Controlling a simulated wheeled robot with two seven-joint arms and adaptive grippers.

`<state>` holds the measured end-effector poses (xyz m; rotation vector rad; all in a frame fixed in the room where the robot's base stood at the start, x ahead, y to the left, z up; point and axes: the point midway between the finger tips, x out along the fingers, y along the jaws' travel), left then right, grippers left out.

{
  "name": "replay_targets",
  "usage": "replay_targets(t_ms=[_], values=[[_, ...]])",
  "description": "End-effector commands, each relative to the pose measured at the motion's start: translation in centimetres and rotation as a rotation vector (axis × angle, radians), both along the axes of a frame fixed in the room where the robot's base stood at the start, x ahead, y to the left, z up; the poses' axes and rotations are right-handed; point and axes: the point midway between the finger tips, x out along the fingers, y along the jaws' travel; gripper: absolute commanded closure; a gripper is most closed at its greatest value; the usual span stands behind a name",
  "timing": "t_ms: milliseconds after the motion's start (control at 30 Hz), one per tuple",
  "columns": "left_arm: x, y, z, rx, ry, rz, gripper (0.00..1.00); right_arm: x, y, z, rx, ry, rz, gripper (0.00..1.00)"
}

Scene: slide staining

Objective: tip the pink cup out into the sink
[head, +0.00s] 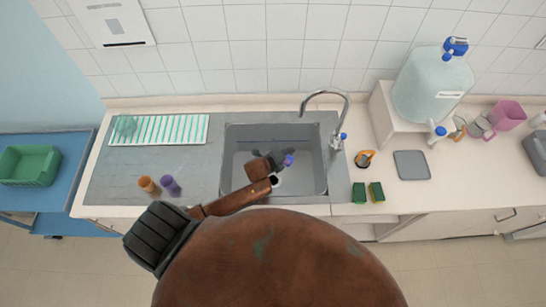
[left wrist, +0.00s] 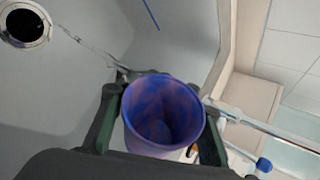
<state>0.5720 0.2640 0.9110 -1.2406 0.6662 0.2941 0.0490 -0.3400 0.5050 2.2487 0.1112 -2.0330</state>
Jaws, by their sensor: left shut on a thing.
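My left gripper (head: 282,156) is over the sink (head: 236,179) and shut on a small cup (head: 289,160). The cup looks blue-purple rather than pink. In the left wrist view the cup (left wrist: 163,143) sits between the two dark fingers (left wrist: 163,105), its mouth facing the camera. Its inside is mottled blue with pinkish-purple; I cannot tell whether liquid is in it. The drain (left wrist: 25,24) shows at the upper left of the wrist view, apart from the cup. My right gripper is not in view.
An orange cup (head: 146,184) and a purple cup (head: 170,184) stand on the counter left of the sink. The curved tap (head: 346,108) rises at the sink's back right. Two green sponges (head: 359,193) lie right of the sink. A pink jug (head: 507,115) is far right.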

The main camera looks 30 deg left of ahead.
Motion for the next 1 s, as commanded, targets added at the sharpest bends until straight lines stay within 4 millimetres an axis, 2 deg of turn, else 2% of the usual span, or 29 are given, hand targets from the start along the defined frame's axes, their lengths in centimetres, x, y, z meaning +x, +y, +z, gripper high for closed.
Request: replay_targets(t_ms=[567, 1000], values=[[0.0, -0.1, 0.2, -0.074, -0.002, 0.0, 0.99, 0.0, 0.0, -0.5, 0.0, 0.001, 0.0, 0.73], [-0.1, 0.6, 0.6, -0.179, -0.002, -0.001, 0.99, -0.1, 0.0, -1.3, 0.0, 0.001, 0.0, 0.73]])
